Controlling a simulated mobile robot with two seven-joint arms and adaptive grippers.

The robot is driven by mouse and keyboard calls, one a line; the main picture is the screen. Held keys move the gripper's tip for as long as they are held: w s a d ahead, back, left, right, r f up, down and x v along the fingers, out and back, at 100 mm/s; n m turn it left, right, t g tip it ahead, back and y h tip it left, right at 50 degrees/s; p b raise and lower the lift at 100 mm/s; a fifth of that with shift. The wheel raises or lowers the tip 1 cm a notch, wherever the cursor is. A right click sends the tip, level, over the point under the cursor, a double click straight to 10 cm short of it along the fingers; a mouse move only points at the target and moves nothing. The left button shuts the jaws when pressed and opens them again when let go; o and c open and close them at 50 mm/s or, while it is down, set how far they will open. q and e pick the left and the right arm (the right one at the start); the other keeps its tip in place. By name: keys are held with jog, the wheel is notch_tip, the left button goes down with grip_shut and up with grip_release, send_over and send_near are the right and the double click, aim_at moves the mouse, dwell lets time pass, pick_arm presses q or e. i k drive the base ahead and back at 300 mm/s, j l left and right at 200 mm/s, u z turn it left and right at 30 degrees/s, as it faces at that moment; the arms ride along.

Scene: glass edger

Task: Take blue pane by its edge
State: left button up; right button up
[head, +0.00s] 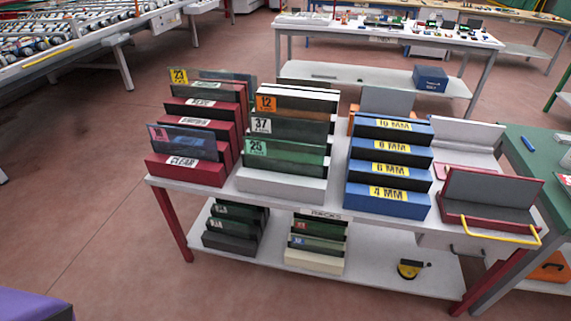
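A see-through pane with a blue tint (190,143) and a pink label at its upper left stands on edge in the front of the dark red rack (187,172), at the left end of the white table. The rack's front is marked CLEAR. The pane's top edge and upper part stand free above the rack; its lower edge is hidden in the rack. Neither of my grippers is in view.
More panes labelled 12, 37 and 25 stand in the white rack (281,187) to the right. A blue stepped rack (387,202) marked in MM and a red tray (490,222) with a yellow handle follow. A roller conveyor (70,38) is at upper left. Floor left of the table is clear.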

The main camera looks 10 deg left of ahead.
aim_at(178, 142)
jog(key=i+j, duration=0.15)
jog(key=j, duration=0.25)
jog(key=i+j, duration=0.15)
jog(key=j, duration=0.2)
jog(key=i+j, duration=0.15)
jog(key=j, duration=0.25)
jog(key=i+j, duration=0.2)
jog(key=j, duration=0.15)
